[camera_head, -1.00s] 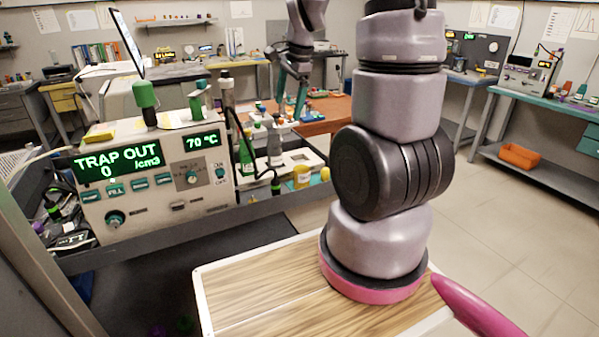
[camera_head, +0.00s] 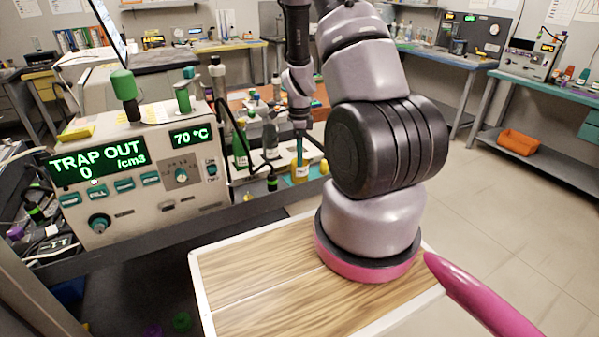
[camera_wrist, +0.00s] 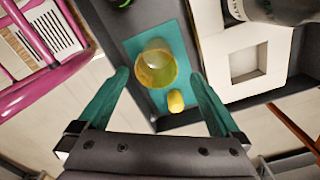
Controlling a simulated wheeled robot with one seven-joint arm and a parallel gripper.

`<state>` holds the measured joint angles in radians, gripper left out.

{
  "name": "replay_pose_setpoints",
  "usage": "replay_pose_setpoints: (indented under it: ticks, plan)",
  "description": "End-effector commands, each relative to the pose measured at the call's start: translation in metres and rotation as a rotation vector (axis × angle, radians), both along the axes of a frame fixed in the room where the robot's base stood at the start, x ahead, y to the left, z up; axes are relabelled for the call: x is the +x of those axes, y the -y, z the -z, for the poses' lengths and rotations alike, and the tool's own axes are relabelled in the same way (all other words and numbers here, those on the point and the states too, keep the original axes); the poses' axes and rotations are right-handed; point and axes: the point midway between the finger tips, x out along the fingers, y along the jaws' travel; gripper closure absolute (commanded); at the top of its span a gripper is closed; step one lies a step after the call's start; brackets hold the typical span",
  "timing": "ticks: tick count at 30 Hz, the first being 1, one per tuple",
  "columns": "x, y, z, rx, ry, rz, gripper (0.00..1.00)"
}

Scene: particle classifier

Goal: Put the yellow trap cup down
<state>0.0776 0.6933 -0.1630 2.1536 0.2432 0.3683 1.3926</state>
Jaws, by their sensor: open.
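The yellow trap cup (camera_wrist: 156,68) is a clear cup with yellow sides. It stands on a teal pad (camera_wrist: 179,34) on a dark tray, and it also shows in the head view (camera_head: 300,174) to the right of the machine. My gripper (camera_wrist: 160,76) is open, with its teal fingers spread to the left and right of the cup in the wrist view. I see a gap on both sides, and the fingers hold nothing. In the head view my gripper (camera_head: 299,142) points down just above the cup. A small yellow knob (camera_wrist: 176,101) sits close to the cup.
The machine (camera_head: 140,180) reads "TRAP OUT 0 /cm3" and 70 °C. A white block with a square recess (camera_wrist: 245,62) and a dark cylinder (camera_wrist: 285,8) lie right of the pad in the wrist view. A green bottle (camera_head: 241,152) stands behind the tray.

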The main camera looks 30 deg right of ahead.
Motion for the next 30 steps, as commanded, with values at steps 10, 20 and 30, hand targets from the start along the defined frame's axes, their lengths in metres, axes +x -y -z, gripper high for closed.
replay_pose_setpoints:
  ticks: [10,20,30]
  plan:
    - [-0.005,-0.001,0.044,0.001,-0.003,0.001,0.0]
    - [-0.004,-0.001,0.053,0.0,0.001,-0.001,0.0]
    - [-0.004,-0.001,0.053,0.0,0.001,-0.001,0.91]
